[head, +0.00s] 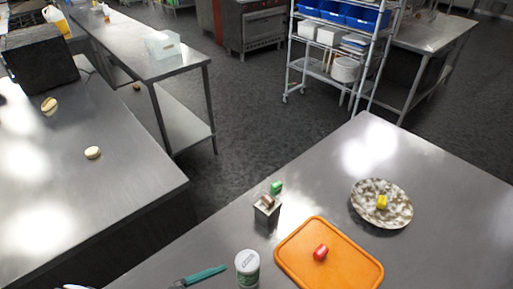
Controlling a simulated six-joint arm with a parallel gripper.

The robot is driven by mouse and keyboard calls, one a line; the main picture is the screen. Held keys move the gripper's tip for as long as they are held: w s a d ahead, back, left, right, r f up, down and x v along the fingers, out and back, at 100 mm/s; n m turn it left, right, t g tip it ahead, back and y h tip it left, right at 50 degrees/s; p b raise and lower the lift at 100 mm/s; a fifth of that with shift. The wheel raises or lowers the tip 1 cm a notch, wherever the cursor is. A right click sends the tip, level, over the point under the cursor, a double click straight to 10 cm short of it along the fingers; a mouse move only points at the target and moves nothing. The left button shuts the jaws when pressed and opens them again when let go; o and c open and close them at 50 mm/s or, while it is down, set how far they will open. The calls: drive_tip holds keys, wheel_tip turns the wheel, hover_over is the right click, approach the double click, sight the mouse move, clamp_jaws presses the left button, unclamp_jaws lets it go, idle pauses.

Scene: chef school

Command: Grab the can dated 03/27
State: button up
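A white and green can-like container (247,268) stands upright near the front edge of the metal table (450,190). It has a pale top with faint marks, too small to read. No date 03/27 is legible anywhere in view. My gripper is not clearly seen in the head view.
An orange tray (290,262) holds a small red object (320,253). A speckled plate (367,212) holds a yellow object (382,202). A metal box (266,211), a green object (277,187) and a teal-handled tool (205,275) are nearby. The table's right side is clear.

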sight(255, 259)
drive_tip(key=a+f+n+t+y, duration=0.1)
drive_tip(key=a+f+n+t, duration=0.1)
drive_tip(key=a+n+t, duration=0.15)
drive_tip(key=shift+g+y, duration=0.3)
drive_tip(key=shift+g, duration=0.15)
drive_tip(key=x, duration=1.5)
drive_tip(key=shift+s+d, duration=0.15)
drive_tip(key=shift+d, duration=0.2)
clamp_jaws()
